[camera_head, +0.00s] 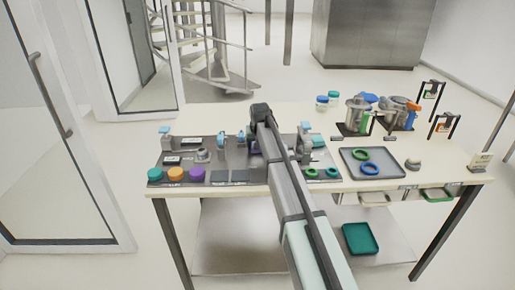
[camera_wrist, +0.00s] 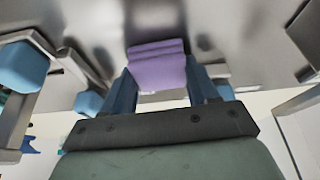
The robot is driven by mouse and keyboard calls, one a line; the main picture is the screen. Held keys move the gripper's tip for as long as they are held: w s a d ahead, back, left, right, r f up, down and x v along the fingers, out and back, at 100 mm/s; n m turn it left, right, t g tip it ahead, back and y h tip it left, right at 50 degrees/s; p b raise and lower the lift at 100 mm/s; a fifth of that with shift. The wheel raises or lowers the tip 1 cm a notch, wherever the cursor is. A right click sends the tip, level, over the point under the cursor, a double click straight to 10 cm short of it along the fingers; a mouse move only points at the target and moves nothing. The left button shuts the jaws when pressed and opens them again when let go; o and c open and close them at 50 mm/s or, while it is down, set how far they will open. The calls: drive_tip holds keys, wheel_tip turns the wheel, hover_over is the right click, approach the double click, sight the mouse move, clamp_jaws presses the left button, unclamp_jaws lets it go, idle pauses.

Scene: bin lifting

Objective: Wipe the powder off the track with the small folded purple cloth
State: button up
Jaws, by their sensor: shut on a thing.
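The small folded purple cloth (camera_wrist: 157,66) is between the two blue fingers of my gripper (camera_wrist: 160,82) in the wrist view. My gripper is shut on it, and its folded edge points away from the palm. In the head view only a sliver of purple (camera_head: 254,147) shows beside my gripper (camera_head: 259,120), which is over the grey station on the table. A smooth grey metal surface (camera_wrist: 225,25) fills the upper wrist view around the cloth; I cannot tell whether the cloth touches it. I cannot make out the track or powder for certain; my arm hides part of the station.
Light-blue blocks on metal brackets (camera_wrist: 22,68) stand close on the left in the wrist view. Teal, orange and purple knobs (camera_head: 175,174) are at the station's front left. A grey tray (camera_head: 387,170) with green and blue rings lies to the right, with jars (camera_head: 358,113) behind it.

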sight(258, 163)
drive_tip(key=shift+s, duration=5.1)
drive_tip(key=shift+s+r, duration=0.1)
drive_tip(key=shift+s, duration=0.05)
wheel_tip(258, 163, up, 8)
